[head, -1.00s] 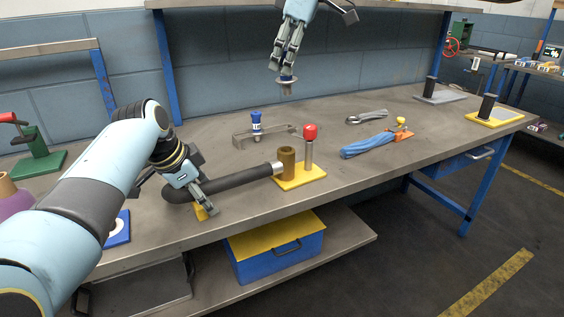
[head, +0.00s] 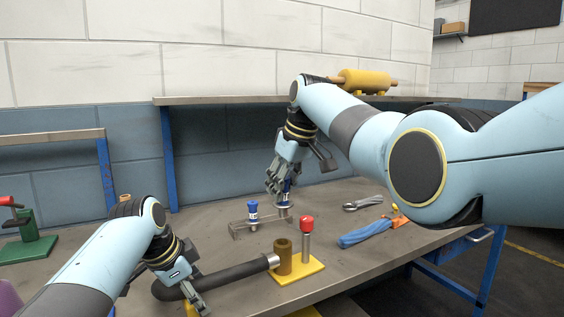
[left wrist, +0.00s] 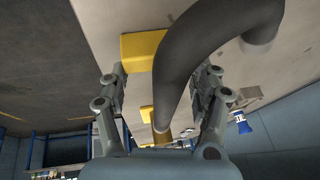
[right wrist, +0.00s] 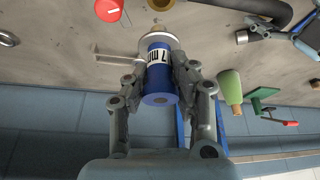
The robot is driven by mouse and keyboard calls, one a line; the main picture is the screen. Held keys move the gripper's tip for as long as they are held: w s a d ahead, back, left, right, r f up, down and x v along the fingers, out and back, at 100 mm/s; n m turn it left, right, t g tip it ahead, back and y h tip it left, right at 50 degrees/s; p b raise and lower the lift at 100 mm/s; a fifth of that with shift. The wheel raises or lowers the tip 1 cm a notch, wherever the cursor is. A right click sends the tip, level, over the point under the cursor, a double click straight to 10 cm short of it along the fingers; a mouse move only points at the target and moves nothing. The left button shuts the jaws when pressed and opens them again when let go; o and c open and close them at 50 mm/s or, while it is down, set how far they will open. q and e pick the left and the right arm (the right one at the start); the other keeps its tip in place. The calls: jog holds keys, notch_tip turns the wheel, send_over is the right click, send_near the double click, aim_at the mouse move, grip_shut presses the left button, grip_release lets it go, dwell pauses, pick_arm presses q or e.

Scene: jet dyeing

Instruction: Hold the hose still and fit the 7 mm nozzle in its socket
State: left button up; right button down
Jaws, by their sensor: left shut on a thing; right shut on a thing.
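The black hose (head: 225,274) lies along the bench, its metal end (head: 272,261) against a brown open-topped cylinder (head: 283,262) on a yellow base. My left gripper (head: 198,298) is shut on the hose near its bend; the hose passes between its fingers in the left wrist view (left wrist: 185,70). My right gripper (head: 279,189) is shut on a blue nozzle (right wrist: 158,75) marked "7 m", the rest of its label cut off by the curve. The nozzle has a pale collar and points downward. In the head view it overlaps the rack's right end; I cannot tell whether it touches.
A metal rack (head: 238,232) holds another blue nozzle (head: 252,212). A red-knobbed post (head: 306,240) stands beside the brown cylinder. A blue cloth-like bundle (head: 365,233) and a metal tool (head: 363,203) lie to the right. A green-based device (head: 30,250) is at left.

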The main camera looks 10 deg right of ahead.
aim_at(286, 200)
jog(key=shift+s+f, duration=0.25)
jog(key=shift+f, duration=0.35)
jog(key=shift+f, duration=2)
jog(key=shift+f, duration=1.9)
jog(key=c, duration=1)
grip_release()
jog(key=shift+s+r, duration=0.1)
jog(key=v, duration=1.1)
jog(key=shift+s+d+r, duration=0.15)
jog(key=shift+d+r, duration=0.05)
jog(key=shift+r, duration=0.15)
jog(key=shift+o, duration=0.3)
